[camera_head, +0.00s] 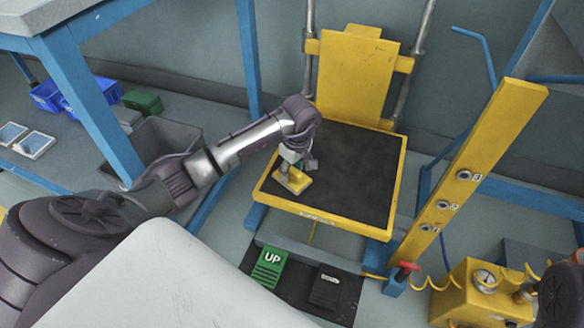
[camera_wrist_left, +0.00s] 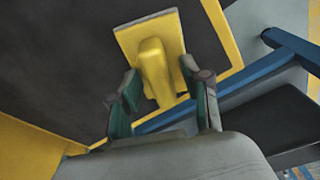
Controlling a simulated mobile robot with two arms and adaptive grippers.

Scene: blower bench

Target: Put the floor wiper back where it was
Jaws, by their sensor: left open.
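The floor wiper (camera_head: 298,182), a small yellow piece with a flat plate and a raised grip, lies on the black top of the yellow-edged lift platform (camera_head: 345,170), near its left front corner. My left gripper (camera_head: 290,166) is right above it, pointing down. In the left wrist view the gripper (camera_wrist_left: 160,73) is open, with one finger on each side of the wiper's raised yellow grip (camera_wrist_left: 155,68). The fingers look apart from the grip; whether either touches it is hard to tell. My right gripper is not in view.
A yellow post (camera_head: 482,160) with numbered knobs stands right of the platform. Foot pedals, green UP (camera_head: 268,268) and black (camera_head: 325,286), lie in front. A grey bin (camera_head: 165,140) and blue bins (camera_head: 47,96) are at left. The platform's right side is clear.

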